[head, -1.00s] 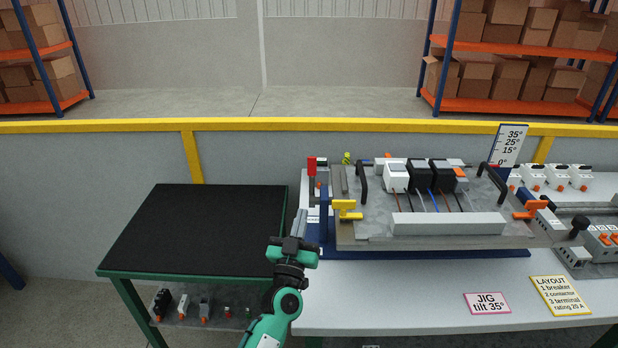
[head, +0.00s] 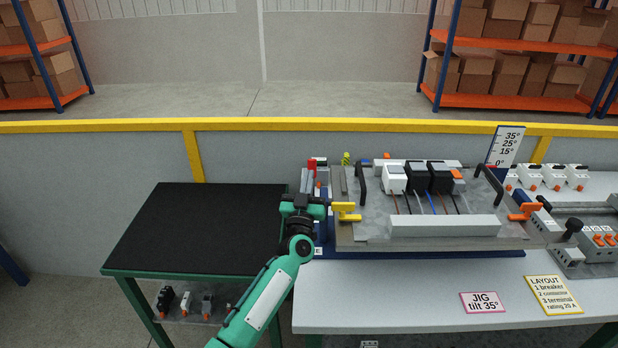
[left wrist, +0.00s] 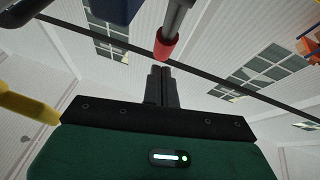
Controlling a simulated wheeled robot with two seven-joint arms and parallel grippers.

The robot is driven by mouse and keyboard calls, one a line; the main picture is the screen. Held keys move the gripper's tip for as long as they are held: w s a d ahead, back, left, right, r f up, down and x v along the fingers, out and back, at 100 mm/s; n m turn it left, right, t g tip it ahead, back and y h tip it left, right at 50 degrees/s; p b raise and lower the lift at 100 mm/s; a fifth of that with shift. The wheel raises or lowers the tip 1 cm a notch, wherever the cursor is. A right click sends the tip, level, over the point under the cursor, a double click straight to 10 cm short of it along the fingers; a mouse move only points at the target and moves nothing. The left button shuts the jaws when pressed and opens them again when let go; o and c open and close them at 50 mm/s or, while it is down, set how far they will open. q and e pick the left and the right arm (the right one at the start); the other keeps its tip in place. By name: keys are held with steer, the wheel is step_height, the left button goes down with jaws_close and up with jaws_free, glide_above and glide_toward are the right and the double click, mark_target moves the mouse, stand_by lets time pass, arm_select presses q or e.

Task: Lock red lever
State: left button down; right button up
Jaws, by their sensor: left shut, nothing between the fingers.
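The red lever (head: 312,163) stands at the left end of the tilting jig, and its lower part is hidden behind my left gripper (head: 307,178). In the left wrist view the lever shows as a grey rod with a red end (left wrist: 166,47), just beyond the fingertips of my left gripper (left wrist: 161,70). The fingers are shut with nothing between them and look close to the red end; whether they touch it I cannot tell. My right gripper is not in view.
A yellow clamp handle (head: 345,210) sits just right of my left gripper. The jig plate (head: 370,228) carries several wired devices. An orange clamp handle (head: 526,211) is at its right. A black-topped table (head: 200,225) at the left is clear on top.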

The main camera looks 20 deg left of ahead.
arm_select(q)
steer(key=shift+w+f, duration=0.2)
steer(key=shift+w, duration=0.35)
